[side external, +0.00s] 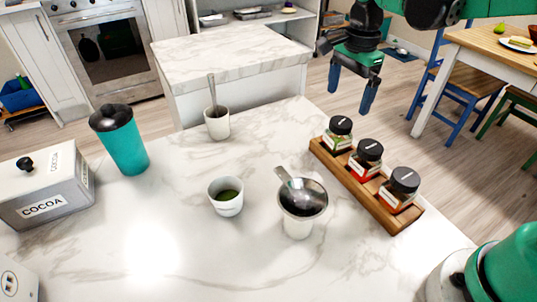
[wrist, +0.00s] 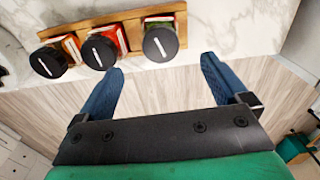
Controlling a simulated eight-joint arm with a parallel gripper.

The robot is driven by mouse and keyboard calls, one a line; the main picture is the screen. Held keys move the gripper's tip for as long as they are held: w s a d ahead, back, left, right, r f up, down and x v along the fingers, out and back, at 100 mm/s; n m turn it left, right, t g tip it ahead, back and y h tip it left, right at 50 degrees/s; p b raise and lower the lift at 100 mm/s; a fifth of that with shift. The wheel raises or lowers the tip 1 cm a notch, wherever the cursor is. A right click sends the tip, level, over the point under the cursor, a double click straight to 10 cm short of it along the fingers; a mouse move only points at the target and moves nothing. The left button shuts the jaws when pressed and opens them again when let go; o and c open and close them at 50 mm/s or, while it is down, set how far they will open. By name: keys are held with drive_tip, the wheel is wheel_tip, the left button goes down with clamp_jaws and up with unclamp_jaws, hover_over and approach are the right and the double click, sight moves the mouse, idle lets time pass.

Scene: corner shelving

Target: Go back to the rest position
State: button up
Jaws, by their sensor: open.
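My gripper (side external: 352,88) hangs in the air at the upper right of the side external view, past the counter's right edge. Its two blue fingers are apart and nothing is between them. In the wrist view my gripper (wrist: 158,85) points down over the wood floor, at the counter's edge. The white marble counter (side external: 150,205) fills the lower part of the side external view. A wooden rack (side external: 350,183) on it holds three black-lidded spice jars, and the rack (wrist: 133,35) also shows ahead of the fingers in the wrist view. The gripper touches none of them.
On the counter stand a cup with a metal scoop (side external: 299,222), a small cup with green contents (side external: 227,205), a cup with a spoon (side external: 217,124), a teal tumbler (side external: 125,148) and a cocoa box (side external: 50,190). A table (side external: 490,55) and chairs stand at the right.

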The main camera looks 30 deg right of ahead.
drive_tip(key=s+n+t, duration=0.2)
drive_tip(key=n, duration=0.3)
drive_tip(key=s+a+n+t, duration=0.1)
drive_tip(key=s+n+t, duration=0.1)
drive_tip(key=n, duration=0.3)
drive_tip(key=s+n+t, duration=0.2)
drive_tip(key=s+n, duration=0.2)
drive_tip(key=n, duration=0.1)
drive_tip(key=shift+s+a+r, duration=0.2)
drive_tip(key=shift+r, duration=0.2)
drive_tip(key=n, duration=0.2)
drive_tip(key=shift+s+f+n+t, duration=0.3)
drive_tip(key=shift+s+f+t, duration=0.05)
drive_tip(key=shift+s+t, duration=0.05)
